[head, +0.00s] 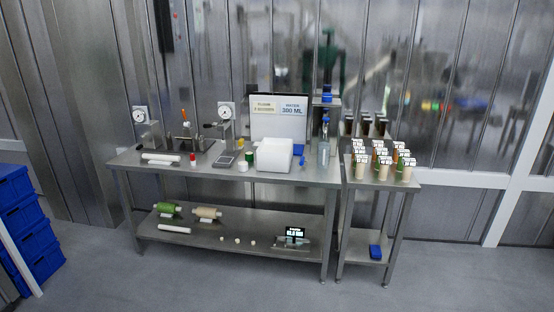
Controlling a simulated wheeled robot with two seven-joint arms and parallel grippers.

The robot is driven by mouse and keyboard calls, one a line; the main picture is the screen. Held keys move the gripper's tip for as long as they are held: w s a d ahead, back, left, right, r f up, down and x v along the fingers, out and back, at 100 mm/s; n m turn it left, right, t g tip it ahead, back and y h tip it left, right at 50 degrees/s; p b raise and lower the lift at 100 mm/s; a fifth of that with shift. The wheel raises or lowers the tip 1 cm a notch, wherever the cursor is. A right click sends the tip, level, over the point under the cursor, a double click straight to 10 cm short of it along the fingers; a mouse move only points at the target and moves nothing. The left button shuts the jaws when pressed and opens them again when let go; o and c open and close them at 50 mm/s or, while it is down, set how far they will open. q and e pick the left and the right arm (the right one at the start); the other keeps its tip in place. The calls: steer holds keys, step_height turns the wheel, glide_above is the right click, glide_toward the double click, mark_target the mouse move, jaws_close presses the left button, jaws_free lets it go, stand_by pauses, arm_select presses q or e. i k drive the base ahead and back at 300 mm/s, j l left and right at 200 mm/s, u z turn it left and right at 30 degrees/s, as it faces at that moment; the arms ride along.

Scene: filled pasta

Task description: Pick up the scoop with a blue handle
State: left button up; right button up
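A small blue item (302,161) lies on the steel table (215,173), just right of the white box (274,155). It could be the blue handle of the scoop, but it is too small to tell, and I cannot make out a scoop bowl. A blue-topped clear bottle (323,152) stands further right on the same table. Neither of my grippers shows in the head view.
A narrower side table (410,184) holds several labelled jars and has a blue item (376,251) on its lower shelf. Blue crates (38,255) are stacked at the left. The floor (215,285) in front is clear.

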mark_target(302, 163)
steer(key=i+l+z, duration=0.1)
steer(key=i, duration=0.95)
steer(key=i+l+z, duration=0.1)
steer(key=i, duration=0.95)
steer(key=l, duration=0.1)
